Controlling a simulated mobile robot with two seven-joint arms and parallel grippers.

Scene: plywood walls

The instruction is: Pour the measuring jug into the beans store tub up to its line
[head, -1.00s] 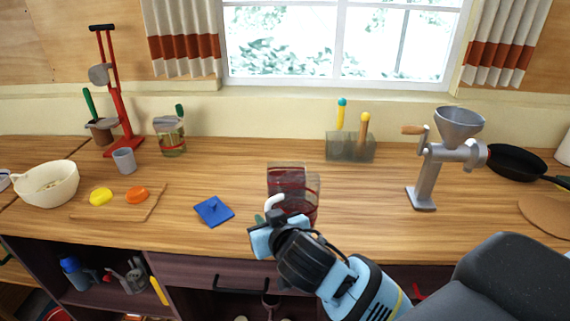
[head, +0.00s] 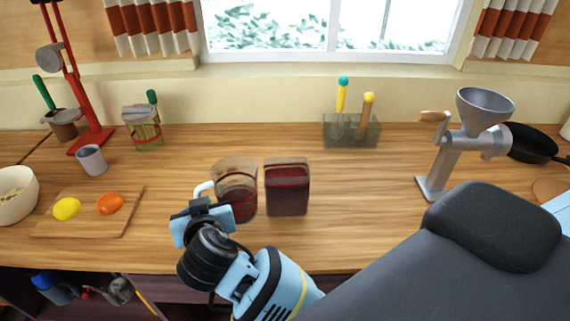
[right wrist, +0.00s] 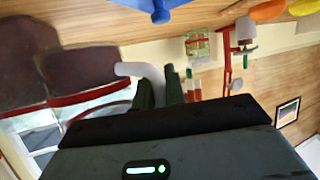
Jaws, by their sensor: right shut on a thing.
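The measuring jug (head: 238,192) is clear with red bands, a white handle and dark contents low down. My right gripper (head: 203,203) is shut on its handle and holds it roughly upright, just left of the tub. I cannot tell whether it touches the counter. The store tub (head: 287,196), a clear box, stands upright with dark beans up to about its red line; the exact level is unclear. In the right wrist view the jug (right wrist: 92,72) hangs upside down in the picture, its white handle (right wrist: 140,71) at the fingers. My left gripper is out of view.
A blue lid (right wrist: 155,10) shows in the right wrist view. A chopping board (head: 87,222) with yellow and orange pieces lies left. A grinder (head: 445,160) stands right, a utensil caddy (head: 351,131) behind. The counter between tub and grinder is clear.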

